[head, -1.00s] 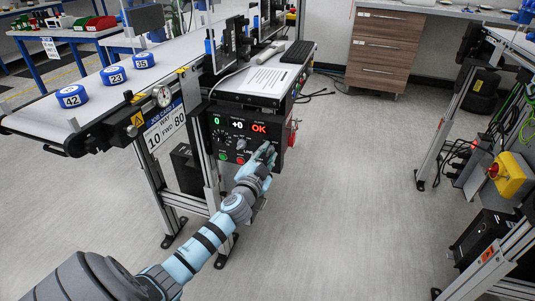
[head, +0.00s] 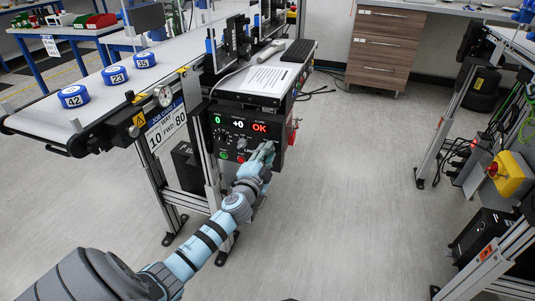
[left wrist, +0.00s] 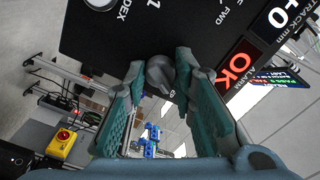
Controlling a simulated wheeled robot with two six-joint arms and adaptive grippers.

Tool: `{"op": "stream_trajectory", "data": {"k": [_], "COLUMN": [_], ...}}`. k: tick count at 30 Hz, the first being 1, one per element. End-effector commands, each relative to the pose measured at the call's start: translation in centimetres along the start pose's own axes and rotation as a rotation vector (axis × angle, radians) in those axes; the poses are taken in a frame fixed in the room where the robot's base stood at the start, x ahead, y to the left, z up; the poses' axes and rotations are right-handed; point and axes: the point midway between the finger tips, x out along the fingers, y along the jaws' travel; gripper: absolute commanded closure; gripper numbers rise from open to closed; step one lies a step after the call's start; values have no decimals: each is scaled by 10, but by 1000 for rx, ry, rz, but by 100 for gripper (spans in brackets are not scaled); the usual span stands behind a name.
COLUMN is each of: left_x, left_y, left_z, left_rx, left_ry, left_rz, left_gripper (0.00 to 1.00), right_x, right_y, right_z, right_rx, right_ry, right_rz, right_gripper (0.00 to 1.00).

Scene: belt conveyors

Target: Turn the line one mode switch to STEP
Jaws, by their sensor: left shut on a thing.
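The black line control panel (head: 232,126) stands at the end of the belt conveyor, with lit readouts "0", "+0" and "OK". My left gripper (head: 266,152) is at the panel's lower right and hides the knob there in the head view. In the left wrist view, a grey rotary knob (left wrist: 160,70) sits between the fingertips of my left gripper (left wrist: 161,72), which is shut on it. The panel (left wrist: 130,30) shows part of the lettering "INDEX", "FWD" and "1". The knob's pointer and its STEP mark cannot be made out. My right gripper is not in view.
Blue numbered pucks (head: 117,75) sit on the white belt (head: 60,115). A red switch (head: 292,130) is on the panel's right side. A drawer cabinet (head: 382,48) stands behind, and a yellow box (head: 512,174) at right. The floor between is clear.

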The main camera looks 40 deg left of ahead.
Motion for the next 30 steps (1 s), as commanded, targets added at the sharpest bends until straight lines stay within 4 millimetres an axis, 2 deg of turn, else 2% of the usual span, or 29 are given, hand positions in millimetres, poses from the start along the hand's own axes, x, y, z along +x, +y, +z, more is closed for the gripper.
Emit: {"op": "stream_trajectory", "data": {"k": [4, 5, 8, 16, 19, 23, 30], "left_x": [0, 0, 0, 0, -7, -34, -99], "left_y": [1, 1, 1, 0, 0, 1, 1], "left_z": [0, 0, 0, 0, 1, 0, 0], "left_rx": [0, 0, 0, 0, 1, 2, 0], "left_ry": [-1, -1, -1, 0, -1, 1, -1], "left_rz": [1, 1, 1, 0, 0, 2, 4], "left_gripper": [100, 71, 56, 56, 56, 56, 56], "right_x": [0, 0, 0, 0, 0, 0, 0], "right_y": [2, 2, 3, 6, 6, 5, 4], "right_z": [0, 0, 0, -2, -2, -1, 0], "right_rx": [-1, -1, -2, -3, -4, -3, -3], "right_ry": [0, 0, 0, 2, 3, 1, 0], "right_rz": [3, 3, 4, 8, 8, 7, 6], "right_gripper": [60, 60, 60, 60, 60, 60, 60]}}
